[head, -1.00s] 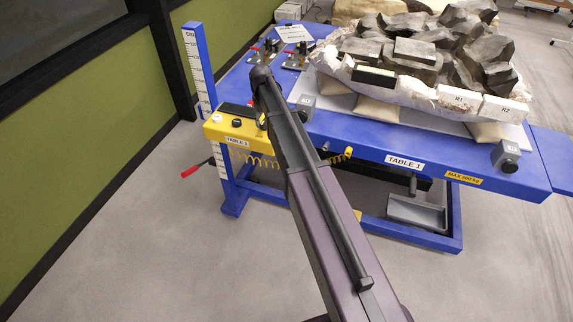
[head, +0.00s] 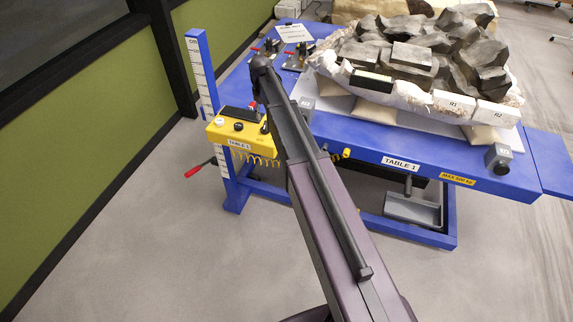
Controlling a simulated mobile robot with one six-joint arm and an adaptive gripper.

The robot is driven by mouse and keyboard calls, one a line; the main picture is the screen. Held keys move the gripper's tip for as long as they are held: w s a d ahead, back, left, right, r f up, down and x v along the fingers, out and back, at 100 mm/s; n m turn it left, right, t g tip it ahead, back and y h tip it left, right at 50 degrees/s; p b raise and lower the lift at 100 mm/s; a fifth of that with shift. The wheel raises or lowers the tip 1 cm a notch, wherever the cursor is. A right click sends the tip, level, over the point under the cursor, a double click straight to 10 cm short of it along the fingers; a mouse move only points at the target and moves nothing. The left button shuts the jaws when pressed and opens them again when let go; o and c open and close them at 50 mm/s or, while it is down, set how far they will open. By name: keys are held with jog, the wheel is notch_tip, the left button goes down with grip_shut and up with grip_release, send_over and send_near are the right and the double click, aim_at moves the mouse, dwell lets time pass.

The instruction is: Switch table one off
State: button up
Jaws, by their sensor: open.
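The blue table (head: 345,128) carries a TABLE 1 label on its front edge. A yellow control box (head: 232,137), also labelled TABLE 1, sits at its front left corner. The box top has a black panel (head: 238,113), a white round button (head: 219,121) and a small dark round part (head: 239,126). My arm rises from the bottom and crosses in front of the table, its bent end just right of the box. My gripper cannot be made out; the arm hides that area and the box's right end.
A jacketed block of dark rocks (head: 440,60) lies on the table. A blue scale post (head: 202,75) stands left of the box, with a red-tipped lever (head: 199,170) low beside it. A grey tray (head: 413,210) hangs below.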

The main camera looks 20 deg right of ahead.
jog(key=shift+r+p, duration=3.8)
jog(key=shift+r, duration=0.3)
jog(key=s+f+m+b, duration=0.2)
jog(key=s+f+b, duration=0.1)
jog(key=s, duration=1.1)
jog(key=s+f+m+b, duration=0.2)
jog(key=s+f+b, duration=0.2)
jog(key=s, duration=1.1)
jog(key=shift+s+f+m, duration=0.15)
jog(key=shift+m, duration=0.25)
notch_tip(320, 180, up, 7)
jog(key=m+p, duration=0.4)
jog(key=p, duration=0.3)
send_over(265, 125)
jog(key=shift+f+b, duration=0.25)
jog(key=shift+b, duration=0.1)
notch_tip(265, 125, down, 13)
jog(key=b, duration=1.3)
jog(key=shift+f, duration=0.2)
